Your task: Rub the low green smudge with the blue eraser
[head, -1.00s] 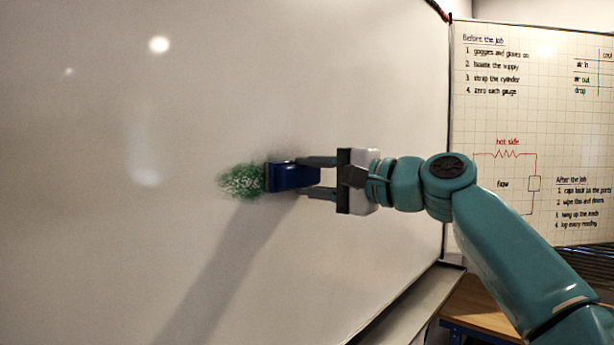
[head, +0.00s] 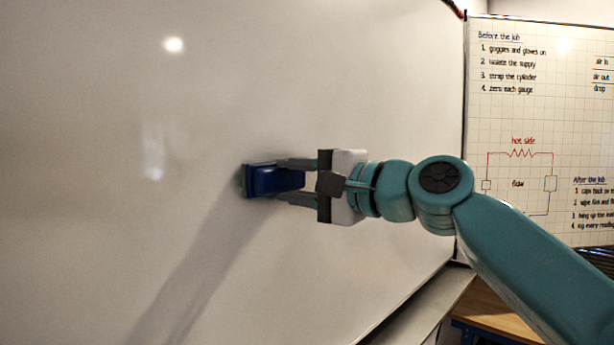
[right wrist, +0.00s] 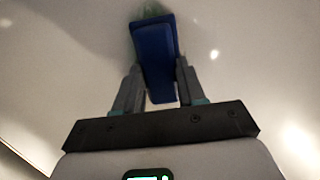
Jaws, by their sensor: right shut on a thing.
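The blue eraser (head: 272,180) is at the face of the whiteboard (head: 110,240), over the green smudge. My right gripper (head: 296,182) is shut on it. A thin trace of the green smudge (head: 240,181) shows at the eraser's left edge; the eraser hides the area behind it. In the right wrist view, the eraser (right wrist: 156,58) sits between the two fingers, and faint green (right wrist: 151,8) shows past its far end. Whether the eraser's face touches the board is hard to tell. My left gripper is not in view.
A ledge (head: 420,305) runs along the whiteboard's lower edge. A gridded board with writing (head: 540,120) stands at the right, behind my right arm. A wooden bench top (head: 490,310) is at the lower right. The board left of the eraser is clear.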

